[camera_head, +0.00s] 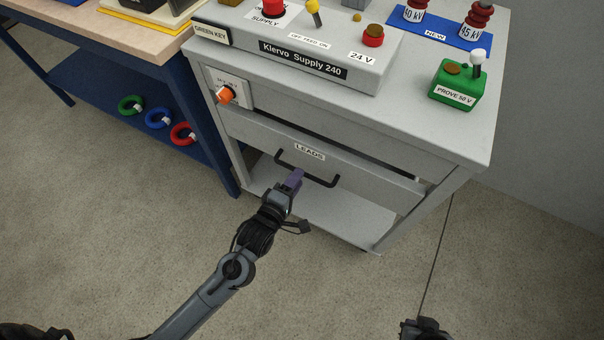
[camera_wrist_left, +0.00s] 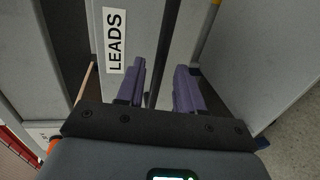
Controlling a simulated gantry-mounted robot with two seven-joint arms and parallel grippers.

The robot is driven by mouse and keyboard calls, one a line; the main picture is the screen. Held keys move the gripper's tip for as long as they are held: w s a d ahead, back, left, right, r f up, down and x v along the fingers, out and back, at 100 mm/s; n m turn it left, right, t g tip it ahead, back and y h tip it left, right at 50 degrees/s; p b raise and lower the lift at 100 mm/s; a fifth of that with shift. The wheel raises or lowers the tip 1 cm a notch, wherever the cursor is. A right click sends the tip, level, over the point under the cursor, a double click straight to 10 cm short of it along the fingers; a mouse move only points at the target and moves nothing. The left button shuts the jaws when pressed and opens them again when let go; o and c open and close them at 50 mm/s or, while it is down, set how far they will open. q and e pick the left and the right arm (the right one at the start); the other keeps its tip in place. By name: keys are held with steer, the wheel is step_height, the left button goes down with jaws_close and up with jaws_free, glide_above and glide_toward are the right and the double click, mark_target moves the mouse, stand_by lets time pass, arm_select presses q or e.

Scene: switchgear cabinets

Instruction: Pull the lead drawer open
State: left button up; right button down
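The lead drawer (camera_head: 370,175) is a grey front labelled LEADS in the cabinet under the bench top. A dark gap shows above its front. Its black bar handle (camera_head: 322,180) spans the middle of the front. My left gripper (camera_head: 295,178) is at the handle, with purple fingers. In the left wrist view the fingers (camera_wrist_left: 160,88) stand apart and the handle bar (camera_wrist_left: 165,45) runs between them, with space visible on the right side. The LEADS label (camera_wrist_left: 114,40) shows beside them. A dark part of my right arm (camera_head: 425,328) shows at the bottom edge; its fingers cannot be made out.
The Klervo supply unit (camera_head: 300,50), a green PROVE 50 V box (camera_head: 457,88) and a blue tray (camera_head: 440,32) stand on the cabinet top. A blue-legged bench (camera_head: 185,110) stands at left. The floor in front is clear.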

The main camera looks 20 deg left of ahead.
arm_select(q)
steer(key=shift+b+x, duration=0.6)
steer(key=shift+x, duration=1.4)
steer(key=shift+a, duration=0.1)
jaws_close()
